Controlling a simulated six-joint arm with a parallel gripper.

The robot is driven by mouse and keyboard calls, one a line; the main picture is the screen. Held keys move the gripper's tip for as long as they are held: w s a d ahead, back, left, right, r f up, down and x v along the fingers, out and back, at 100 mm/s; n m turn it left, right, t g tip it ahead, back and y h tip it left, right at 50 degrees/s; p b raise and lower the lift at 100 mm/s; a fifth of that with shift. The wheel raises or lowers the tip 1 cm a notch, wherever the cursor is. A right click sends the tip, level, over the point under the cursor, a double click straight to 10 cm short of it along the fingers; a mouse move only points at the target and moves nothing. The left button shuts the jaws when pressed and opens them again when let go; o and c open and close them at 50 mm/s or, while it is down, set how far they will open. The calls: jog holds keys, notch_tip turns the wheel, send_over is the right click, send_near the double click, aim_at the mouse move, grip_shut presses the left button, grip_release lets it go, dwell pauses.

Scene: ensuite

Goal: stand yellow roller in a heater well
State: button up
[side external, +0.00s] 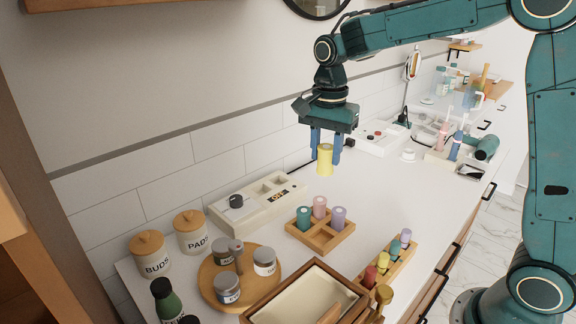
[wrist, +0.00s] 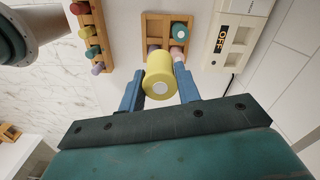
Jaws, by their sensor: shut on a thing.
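The yellow roller (side external: 325,160) is held upright in the air, well above the counter. My gripper (side external: 326,148) is shut on it, with blue fingers at either side. In the wrist view the yellow roller (wrist: 160,76) sits between the fingertips (wrist: 160,90), its round end facing the camera. The heater (side external: 258,204) is a cream box against the wall, left of and below the roller, with a dark knob, an OFF display and square wells that look empty. The heater (wrist: 235,32) also shows at the upper right of the wrist view.
A wooden divided tray (side external: 321,240) holds teal, pink and purple rollers in front of the heater. A wooden rack (side external: 388,266) holds several small coloured pieces. A round tray (side external: 208,287) carries jars. The counter below the roller is clear.

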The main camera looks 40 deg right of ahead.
jog(key=w+d+f, duration=1.2)
jog(key=d+f, duration=0.1)
jog(key=d, duration=0.1)
jog(key=shift+w+d+f, duration=0.15)
jog(key=shift+d+f, duration=0.15)
jog(key=shift+d, duration=0.05)
jog(key=w+a, duration=0.3)
jog(key=a, duration=0.2)
jog(key=w+a, duration=0.3)
jog(key=a, duration=0.2)
jog(key=w+a, duration=0.2)
jog(key=a, duration=0.3)
jog(key=shift+w+a, duration=0.4)
jog(key=shift+f, duration=0.1)
jog(key=shift+f, duration=1.65)
jog(key=shift+f, duration=0.5)
